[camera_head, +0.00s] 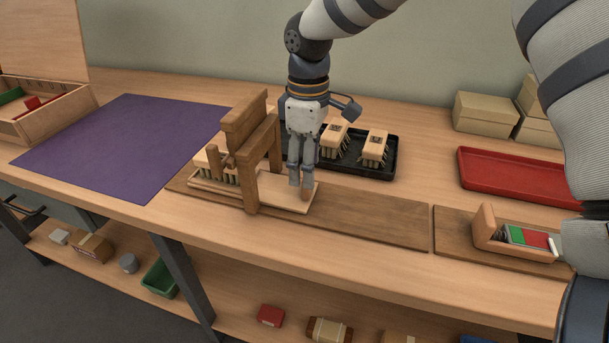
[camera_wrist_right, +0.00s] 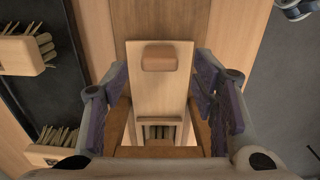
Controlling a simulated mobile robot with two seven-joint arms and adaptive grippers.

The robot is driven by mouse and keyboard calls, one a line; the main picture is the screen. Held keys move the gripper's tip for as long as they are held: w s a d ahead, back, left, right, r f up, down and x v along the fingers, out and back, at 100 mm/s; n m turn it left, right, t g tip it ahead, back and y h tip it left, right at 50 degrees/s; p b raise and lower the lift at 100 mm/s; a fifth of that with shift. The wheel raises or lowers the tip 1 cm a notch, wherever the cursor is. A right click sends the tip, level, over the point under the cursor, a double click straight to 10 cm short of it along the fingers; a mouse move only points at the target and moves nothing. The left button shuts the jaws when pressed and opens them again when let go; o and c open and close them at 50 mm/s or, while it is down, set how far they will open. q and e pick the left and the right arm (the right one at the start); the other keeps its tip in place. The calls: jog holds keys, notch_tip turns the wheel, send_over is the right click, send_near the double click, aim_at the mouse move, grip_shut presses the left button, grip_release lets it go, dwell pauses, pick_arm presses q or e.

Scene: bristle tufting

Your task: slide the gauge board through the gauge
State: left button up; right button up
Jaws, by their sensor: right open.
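The gauge (camera_head: 263,148) is a brown wooden frame with two posts and a crossbar, standing on a dark wooden base. The pale gauge board (camera_head: 273,188) lies flat in it, its right end sticking out. A bristled brush block (camera_head: 212,166) sits at the board's left end, partly hidden behind the gauge. My right gripper (camera_head: 301,182) is low over the board's right end, pointing down. In the right wrist view its fingers (camera_wrist_right: 160,95) are apart on either side of the board, whose small wooden knob (camera_wrist_right: 159,57) shows ahead. My left gripper is not in view.
A black tray (camera_head: 385,172) with brush blocks stands behind the right gripper. A purple mat (camera_head: 120,140) lies left. A red tray (camera_head: 505,172), cardboard boxes (camera_head: 486,115) and a wooden fixture with a green and red block (camera_head: 520,240) are right. The dark base right of the board is clear.

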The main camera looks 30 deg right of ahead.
notch_tip(320, 180, down, 4)
jog(key=shift+r, duration=0.1)
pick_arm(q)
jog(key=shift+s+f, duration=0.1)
